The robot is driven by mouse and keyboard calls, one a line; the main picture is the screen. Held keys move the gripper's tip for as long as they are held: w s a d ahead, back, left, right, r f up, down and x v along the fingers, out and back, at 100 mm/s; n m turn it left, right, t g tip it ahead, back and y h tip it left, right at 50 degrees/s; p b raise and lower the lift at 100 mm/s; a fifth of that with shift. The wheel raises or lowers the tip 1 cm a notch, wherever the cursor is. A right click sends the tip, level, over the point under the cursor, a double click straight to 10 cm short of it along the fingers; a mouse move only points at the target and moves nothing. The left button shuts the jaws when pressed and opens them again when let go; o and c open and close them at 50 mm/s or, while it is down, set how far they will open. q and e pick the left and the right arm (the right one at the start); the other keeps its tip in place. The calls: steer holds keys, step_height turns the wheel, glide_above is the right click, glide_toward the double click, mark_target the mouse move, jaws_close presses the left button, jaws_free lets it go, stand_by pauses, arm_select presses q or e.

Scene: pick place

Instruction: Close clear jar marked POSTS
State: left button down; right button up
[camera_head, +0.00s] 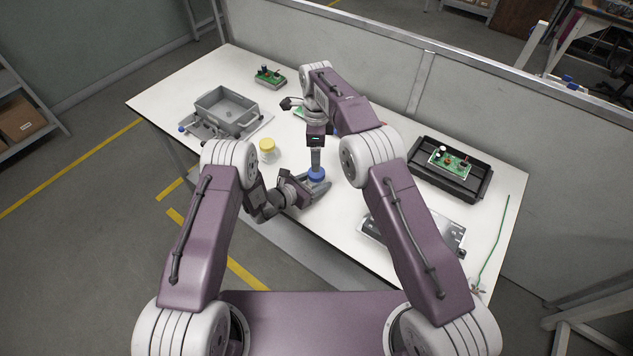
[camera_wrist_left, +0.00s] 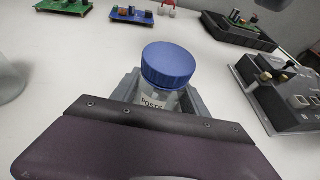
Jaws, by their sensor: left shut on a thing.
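The clear jar marked POSTS (camera_wrist_left: 155,103) stands upright with a blue lid (camera_wrist_left: 168,64) on its mouth. I cannot tell how tight the lid is. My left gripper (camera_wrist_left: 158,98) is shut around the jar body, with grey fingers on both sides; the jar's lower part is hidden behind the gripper. In the head view, the blue lid (camera_head: 316,174) shows near the table's front edge. My right gripper (camera_head: 316,158) points down over the lid there. The left wrist view shows no fingers on the lid, and I cannot make out the right jaws' opening.
A yellow-lidded jar (camera_head: 267,147) stands left of my left gripper. A grey bin (camera_head: 226,110) is at the left. A black tray (camera_head: 447,180) with a green board and a grey metal box (camera_head: 375,232) are at the right. Another green board (camera_head: 270,76) lies at the back.

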mark_target(310, 184)
steer(key=shift+r, duration=2.15)
arm_select(q)
steer(key=shift+c, duration=2.4)
jaws_free()
steer(key=v, duration=0.9)
steer(key=shift+s+a, duration=0.1)
arm_select(e)
steer(key=shift+f, duration=0.2)
arm_select(q)
steer(key=shift+f, duration=0.1)
arm_select(e)
steer(key=shift+d, duration=0.1)
